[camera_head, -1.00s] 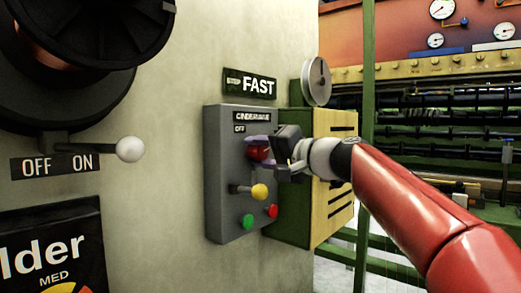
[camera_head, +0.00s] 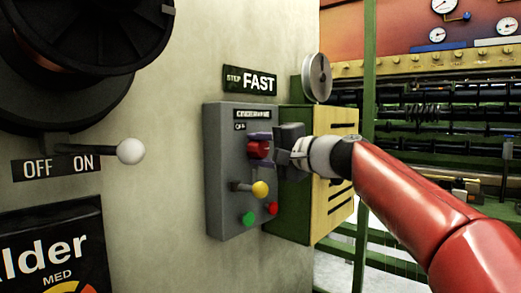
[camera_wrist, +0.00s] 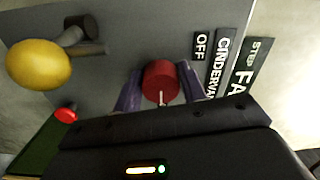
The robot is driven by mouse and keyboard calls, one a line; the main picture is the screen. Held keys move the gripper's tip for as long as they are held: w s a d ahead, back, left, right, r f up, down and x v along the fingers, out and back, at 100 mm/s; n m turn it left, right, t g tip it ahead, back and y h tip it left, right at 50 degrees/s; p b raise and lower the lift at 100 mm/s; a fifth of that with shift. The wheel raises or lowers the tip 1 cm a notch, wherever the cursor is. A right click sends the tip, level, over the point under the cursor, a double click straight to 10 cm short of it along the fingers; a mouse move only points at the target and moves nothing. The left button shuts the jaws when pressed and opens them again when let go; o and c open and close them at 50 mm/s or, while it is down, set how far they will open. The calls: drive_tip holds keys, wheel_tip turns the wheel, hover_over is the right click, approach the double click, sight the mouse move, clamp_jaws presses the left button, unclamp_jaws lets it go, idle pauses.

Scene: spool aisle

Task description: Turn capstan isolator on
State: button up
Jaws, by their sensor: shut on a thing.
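A grey control box (camera_head: 225,185) is fixed to the wall, with a label that seems to read CINDERVANE and a small plate below it that reads OFF in the wrist view. I see no label naming a capstan. A red rotary knob (camera_head: 258,150) sits below the plates. My gripper (camera_head: 262,148) is shut on the red knob, coming from the right. In the wrist view the purple fingers stand on either side of the knob (camera_wrist: 161,76), which has a pale mark on it.
Below the knob are a yellow-balled lever (camera_head: 260,190), a green button (camera_head: 248,219) and a red button (camera_head: 272,208). A white-balled lever (camera_head: 130,151) marked OFF and ON juts out at left. A yellow-fronted green box (camera_head: 335,190) stands close behind my gripper.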

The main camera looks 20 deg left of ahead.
drive_tip(key=o, duration=1)
drive_tip(key=b+v, duration=0.2)
drive_tip(key=v, duration=0.5)
drive_tip(key=shift+s+d, duration=0.1)
drive_tip(key=shift+d, duration=0.25)
drive_tip(key=s+d+f+h, duration=0.5)
drive_tip(key=s+d+f, duration=0.3)
drive_tip(key=f, duration=0.4)
drive_tip(key=s+d+f+n+h, duration=0.1)
drive_tip(key=s+d+f+h, duration=0.5)
drive_tip(key=f, duration=0.7)
drive_tip(key=s+d+f+n+g+h+p, duration=0.1)
drive_tip(key=s+d+f+h, duration=0.4)
drive_tip(key=s+d+f, duration=0.6)
drive_tip(key=shift+s+d+f+h, duration=0.1)
drive_tip(key=shift+d+f+h, duration=0.2)
drive_tip(key=shift+d+f, duration=1)
